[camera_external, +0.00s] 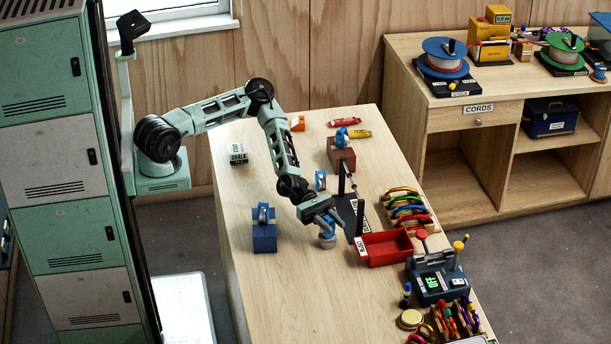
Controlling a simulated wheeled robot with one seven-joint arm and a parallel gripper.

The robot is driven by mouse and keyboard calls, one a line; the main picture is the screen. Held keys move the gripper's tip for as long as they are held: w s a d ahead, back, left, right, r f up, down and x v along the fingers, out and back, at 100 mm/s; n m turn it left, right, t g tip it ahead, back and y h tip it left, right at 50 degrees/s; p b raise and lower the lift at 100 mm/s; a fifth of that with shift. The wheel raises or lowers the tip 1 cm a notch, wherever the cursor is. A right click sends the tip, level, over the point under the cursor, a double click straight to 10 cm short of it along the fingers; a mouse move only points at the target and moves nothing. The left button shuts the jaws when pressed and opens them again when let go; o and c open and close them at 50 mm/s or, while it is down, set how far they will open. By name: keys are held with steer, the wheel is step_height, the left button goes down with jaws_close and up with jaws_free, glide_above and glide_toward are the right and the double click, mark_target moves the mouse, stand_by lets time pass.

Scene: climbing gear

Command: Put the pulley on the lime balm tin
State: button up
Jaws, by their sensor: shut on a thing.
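My gripper (326,225) points down over the middle of the table, shut on a small blue and grey thing (327,241) that looks like a pulley. The fingers hide part of it, and I cannot tell whether it touches the tabletop. Other blue pulley-like pieces show: one on a blue block (264,238) to the left, one (321,180) behind my gripper, and one on a brown block (341,154) farther back. A round tin with a pale yellow lid (410,319) sits at the front right. It may be the balm tin; its label is too small to read.
A red tray (387,248) and a dark stand with an upright post (355,215) are just right of my gripper. Coloured carabiners (406,208) and a device with a green display (438,280) lie farther right. The table's left front is clear.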

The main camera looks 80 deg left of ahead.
steer(key=shift+f, duration=0.2)
steer(key=o, duration=1)
steer(key=shift+r, duration=0.1)
steer(key=shift+r, duration=0.25)
steer(key=b+v, duration=0.1)
steer(key=v, duration=0.4)
steer(key=b+v, duration=0.2)
steer(key=v, duration=0.3)
steer(key=shift+a+f+b, duration=0.25)
steer(key=shift+b, duration=0.05)
steer(key=shift+v, duration=0.8)
steer(key=shift+r, duration=0.1)
